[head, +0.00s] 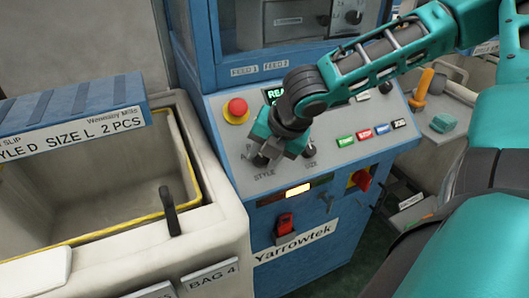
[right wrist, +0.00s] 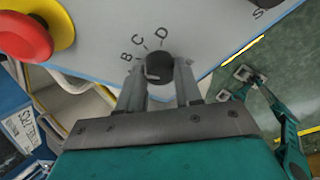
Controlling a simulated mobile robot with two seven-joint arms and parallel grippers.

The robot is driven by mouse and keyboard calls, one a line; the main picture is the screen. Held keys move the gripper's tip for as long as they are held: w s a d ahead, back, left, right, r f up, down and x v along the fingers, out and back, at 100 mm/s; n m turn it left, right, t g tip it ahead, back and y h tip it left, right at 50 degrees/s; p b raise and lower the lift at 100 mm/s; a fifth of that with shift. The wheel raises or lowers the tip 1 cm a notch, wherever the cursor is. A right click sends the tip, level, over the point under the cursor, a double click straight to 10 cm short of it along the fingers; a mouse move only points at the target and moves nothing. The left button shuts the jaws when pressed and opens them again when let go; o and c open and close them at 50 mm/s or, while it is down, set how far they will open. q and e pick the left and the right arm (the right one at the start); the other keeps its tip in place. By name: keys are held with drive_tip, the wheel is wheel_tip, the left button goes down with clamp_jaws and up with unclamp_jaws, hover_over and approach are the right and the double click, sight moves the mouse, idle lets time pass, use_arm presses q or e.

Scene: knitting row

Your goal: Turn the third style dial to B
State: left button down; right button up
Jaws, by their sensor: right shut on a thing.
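The style dial (right wrist: 158,66) is a dark round knob on a grey panel, with the letters B, C and D around its upper left side. My right gripper (right wrist: 160,80) is shut on it, one finger on each side. A pale mark on the knob faces left; I cannot tell exactly which letter it meets. In the head view my right gripper (head: 268,155) hides most of the dial, just above the STYLE label. A teal gripper (right wrist: 235,85), seemingly my left one, shows over the green floor with its jaws apart, touching nothing.
A size dial (head: 309,150) stands close to the right of my gripper. A red emergency button (head: 237,111) is up and left. Coloured buttons (head: 364,134) and a red switch (head: 360,180) are on the right. A bin (head: 110,215) stands left of the machine.

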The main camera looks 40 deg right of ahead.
use_arm(q)
drive_tip(key=shift+s+f, duration=0.1)
drive_tip(key=shift+s, duration=0.05)
use_arm(e)
drive_tip(key=o, duration=1)
drive_tip(key=shift+o, duration=0.2)
